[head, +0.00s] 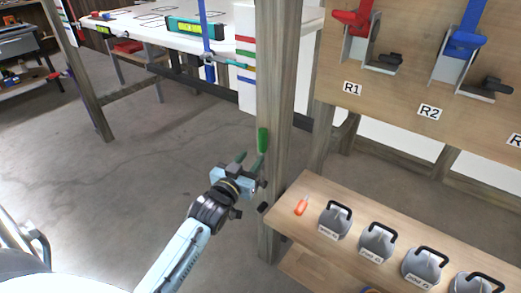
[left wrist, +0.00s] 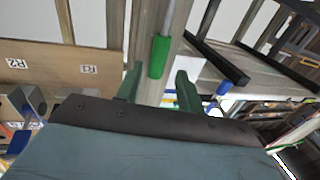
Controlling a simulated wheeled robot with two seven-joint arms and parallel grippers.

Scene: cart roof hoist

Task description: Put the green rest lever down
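The green rest lever (head: 262,139) shows as a green grip against the wooden post (head: 279,60), pointing up and down in the head view. It also shows in the left wrist view (left wrist: 159,57), with a grey rod running from it. My left gripper (head: 249,160) is just below and left of the lever, its dark green fingers apart. In the left wrist view the open fingers (left wrist: 158,75) lie either side of the lever's line, with the grip at and beyond their tips. No contact is visible. My right gripper is not in view.
A wooden bench (head: 340,195) at the lower right holds several grey weights (head: 335,221) with black handles and an orange item (head: 301,206). A wooden board (head: 410,85) carries red and blue levers above labels R1 and R2. The floor left of the post is clear.

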